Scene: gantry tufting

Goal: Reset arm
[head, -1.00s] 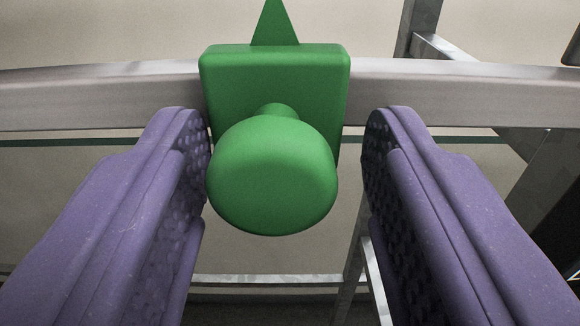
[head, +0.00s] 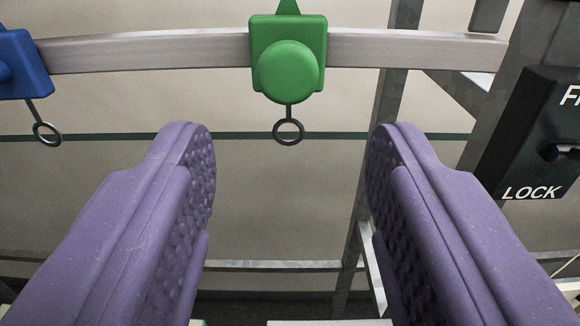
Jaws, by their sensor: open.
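My gripper (head: 288,165) shows as two purple padded fingers in the head view, spread wide apart with nothing between them. A green slider block with a round knob (head: 287,70) sits on a metal rail (head: 150,50) ahead of and above the fingertips, clear of them. A green pointed tip rises from its top and is cut off by the picture edge. A small dark ring (head: 289,131) hangs below the green block.
A blue block (head: 22,65) with its own hanging ring (head: 47,133) is on the rail at the left, partly cut off. A black panel marked LOCK (head: 530,140) is at the right by a metal post. Metal frame bars stand behind.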

